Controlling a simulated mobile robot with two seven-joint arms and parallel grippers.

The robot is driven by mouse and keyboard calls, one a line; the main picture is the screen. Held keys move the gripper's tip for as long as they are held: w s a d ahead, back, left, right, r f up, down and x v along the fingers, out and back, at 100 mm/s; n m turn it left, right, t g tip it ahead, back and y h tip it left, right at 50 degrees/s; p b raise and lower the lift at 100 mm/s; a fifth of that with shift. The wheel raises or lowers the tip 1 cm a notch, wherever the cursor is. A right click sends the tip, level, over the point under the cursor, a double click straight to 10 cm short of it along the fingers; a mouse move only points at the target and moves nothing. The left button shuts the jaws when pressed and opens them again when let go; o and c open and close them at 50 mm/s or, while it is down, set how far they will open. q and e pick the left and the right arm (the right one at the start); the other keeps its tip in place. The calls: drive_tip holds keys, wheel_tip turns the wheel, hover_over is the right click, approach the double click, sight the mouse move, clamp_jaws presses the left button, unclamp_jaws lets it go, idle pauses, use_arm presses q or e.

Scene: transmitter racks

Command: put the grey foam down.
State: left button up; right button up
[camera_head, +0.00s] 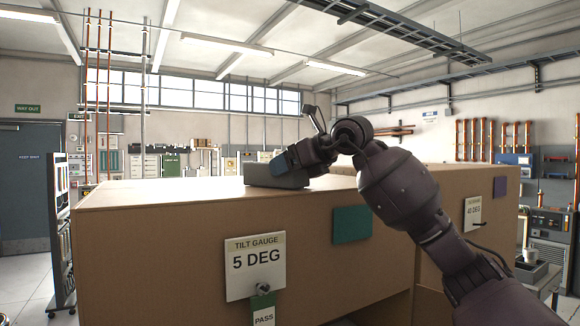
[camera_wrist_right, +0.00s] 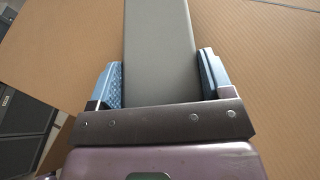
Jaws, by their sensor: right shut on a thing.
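The grey foam (camera_head: 262,177) is a grey block at the top of the large brown box (camera_head: 150,190) marked 5 DEG. In the right wrist view the foam (camera_wrist_right: 160,45) runs straight out from between the blue finger pads, over the brown cardboard. My right gripper (camera_head: 290,160) reaches in from the right and is shut on the foam; it also shows in the right wrist view (camera_wrist_right: 161,85). The foam's underside is hidden, so I cannot tell if it rests on the box top. My left gripper is not in view.
A second brown box (camera_head: 455,185) marked 40 DEG stands to the right. The 5 DEG box top is clear left of the foam. A tilt gauge card (camera_head: 255,265) and a green patch (camera_head: 352,225) are on its front. A dark rack (camera_head: 62,230) stands at the left.

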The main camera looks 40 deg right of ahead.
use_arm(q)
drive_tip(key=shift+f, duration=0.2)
use_arm(e)
drive_tip(key=shift+f, duration=0.25)
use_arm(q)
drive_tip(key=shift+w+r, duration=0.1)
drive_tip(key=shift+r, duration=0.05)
use_arm(e)
drive_tip(key=o, duration=0.9)
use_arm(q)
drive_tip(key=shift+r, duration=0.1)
use_arm(e)
drive_tip(key=shift+r, duration=0.15)
drive_tip(key=shift+r, duration=0.2)
use_arm(q)
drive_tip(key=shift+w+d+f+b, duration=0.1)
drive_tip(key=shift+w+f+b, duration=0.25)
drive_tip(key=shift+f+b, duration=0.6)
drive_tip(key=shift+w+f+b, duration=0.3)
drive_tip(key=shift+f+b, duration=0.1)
drive_tip(key=shift+b, duration=0.9)
use_arm(e)
drive_tip(key=shift+v, duration=5.95)
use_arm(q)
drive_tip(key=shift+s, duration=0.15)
use_arm(e)
drive_tip(key=shift+f, duration=0.15)
